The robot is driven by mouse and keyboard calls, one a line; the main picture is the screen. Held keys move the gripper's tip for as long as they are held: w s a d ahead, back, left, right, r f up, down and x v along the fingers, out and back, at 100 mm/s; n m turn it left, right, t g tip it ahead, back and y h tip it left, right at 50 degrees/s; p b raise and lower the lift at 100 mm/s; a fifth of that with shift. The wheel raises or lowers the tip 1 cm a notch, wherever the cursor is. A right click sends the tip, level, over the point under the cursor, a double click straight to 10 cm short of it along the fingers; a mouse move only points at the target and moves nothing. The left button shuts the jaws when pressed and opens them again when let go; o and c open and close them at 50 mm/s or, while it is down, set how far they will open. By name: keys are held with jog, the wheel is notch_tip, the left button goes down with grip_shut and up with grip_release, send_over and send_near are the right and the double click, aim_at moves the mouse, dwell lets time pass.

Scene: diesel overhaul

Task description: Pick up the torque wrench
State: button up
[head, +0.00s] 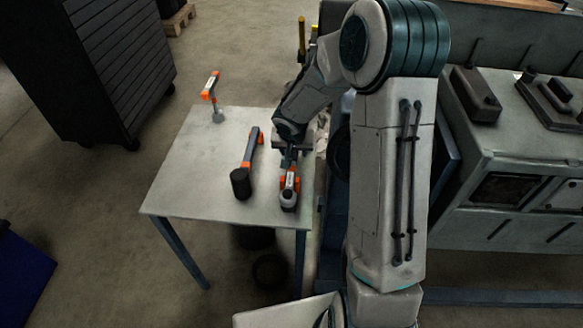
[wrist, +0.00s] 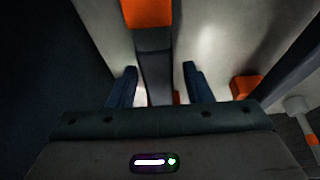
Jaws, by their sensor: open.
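Several orange-and-dark tools are on the grey table (head: 180,180). One long tool, apparently the torque wrench (head: 289,186), lies at the table's right side, with a rounded grey head toward the front and orange parts. My gripper (head: 287,150) is low over its rear part, which the arm partly hides. In the wrist view its dark grey bar (wrist: 155,62) with an orange section runs between the two open fingers of my gripper (wrist: 159,86). I cannot tell whether the fingers touch it.
A tool with a black cylindrical end (head: 240,184) lies to the left. An orange-and-white tool with a grey end (head: 211,90) is at the far left table edge. A dark cabinet (head: 90,60) stands behind left. A grey machine (head: 530,180) is at the right.

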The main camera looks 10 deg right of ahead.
grip_shut()
jog(key=shift+r, duration=0.1)
dwell(1.2)
